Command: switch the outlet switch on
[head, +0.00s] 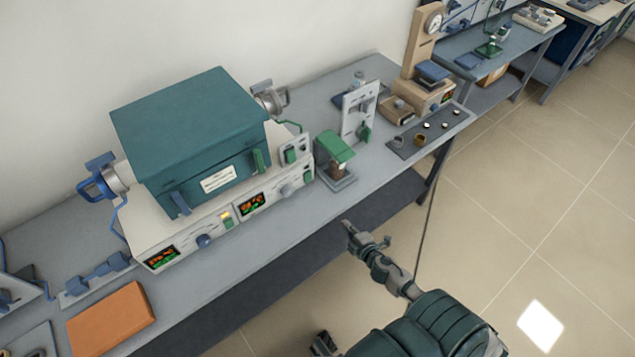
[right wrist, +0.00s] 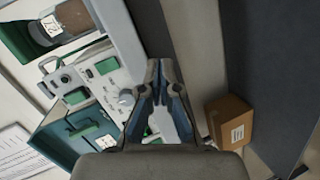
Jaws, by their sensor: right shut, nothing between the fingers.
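A teal muffle furnace (head: 195,140) stands on a pale control base on the bench. Its front has lit displays (head: 252,204), knobs and green switches. A small pale box (head: 293,150) with a green switch is at the base's right end. A white upright panel (head: 357,112) with a green part stands further right. I cannot tell which is the outlet switch, or its position. My right gripper (head: 348,229) is shut and empty in front of the bench edge, apart from the switches. In the right wrist view, it (right wrist: 164,76) points past a panel with a green switch (right wrist: 106,66) and a knob (right wrist: 125,97). A dark part at the head view's bottom edge may be my left gripper (head: 324,343).
A green-topped device (head: 335,147) stands near the bench's front edge. An orange pad (head: 112,318) lies at the left. A dark strip (head: 432,130) with small vessels is at the right. A cardboard box (right wrist: 229,121) shows in the right wrist view. The floor at right is clear.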

